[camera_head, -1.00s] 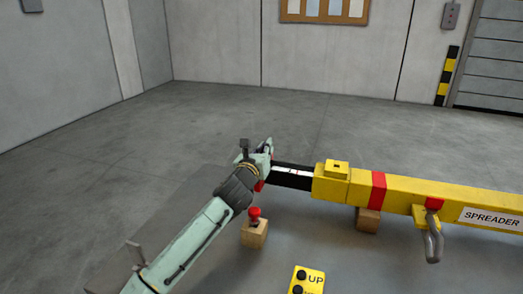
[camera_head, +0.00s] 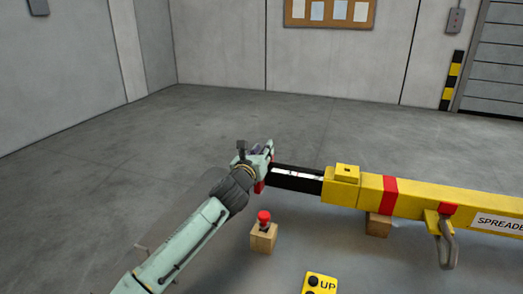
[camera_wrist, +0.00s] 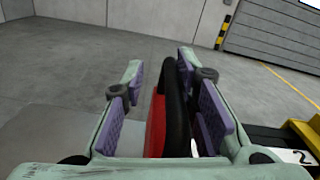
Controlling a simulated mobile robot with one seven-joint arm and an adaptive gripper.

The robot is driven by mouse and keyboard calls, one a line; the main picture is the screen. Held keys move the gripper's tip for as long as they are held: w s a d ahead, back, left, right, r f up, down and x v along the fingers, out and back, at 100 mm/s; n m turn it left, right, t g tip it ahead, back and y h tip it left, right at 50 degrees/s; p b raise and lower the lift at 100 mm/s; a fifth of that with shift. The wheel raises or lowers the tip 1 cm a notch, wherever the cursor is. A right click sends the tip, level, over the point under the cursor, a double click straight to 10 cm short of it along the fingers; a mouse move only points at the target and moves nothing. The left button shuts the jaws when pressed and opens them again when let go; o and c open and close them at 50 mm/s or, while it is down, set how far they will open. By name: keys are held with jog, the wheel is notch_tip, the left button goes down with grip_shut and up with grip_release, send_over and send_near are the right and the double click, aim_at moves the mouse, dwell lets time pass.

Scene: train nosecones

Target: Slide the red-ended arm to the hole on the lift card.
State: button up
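The yellow spreader beam (camera_head: 420,200) lies across the right. Its black sliding arm (camera_head: 292,178), with a white marked strip on top, sticks out of the left end. The arm's red end (camera_head: 259,186) is mostly hidden by my gripper (camera_head: 262,152). In the wrist view the red-and-black end (camera_wrist: 157,125) stands between my purple-padded fingers (camera_wrist: 160,95). A gap shows on its left; the right finger is close against its black side, though contact is unclear. A mark "2" (camera_wrist: 304,157) shows on the strip. I cannot identify a lift card or read its hole number.
A red button on a wooden block (camera_head: 263,237) stands below the sliding arm. Another wooden block (camera_head: 379,225) is under the beam. A grey hook (camera_head: 448,245) hangs from the beam. A yellow "UP" panel (camera_head: 320,284) is at the bottom edge. Floor left of my gripper is clear.

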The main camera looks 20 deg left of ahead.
jog(key=shift+d+r, duration=0.1)
jog(key=shift+d, duration=0.15)
jog(key=s, duration=1.2)
jog(key=shift+a, duration=0.3)
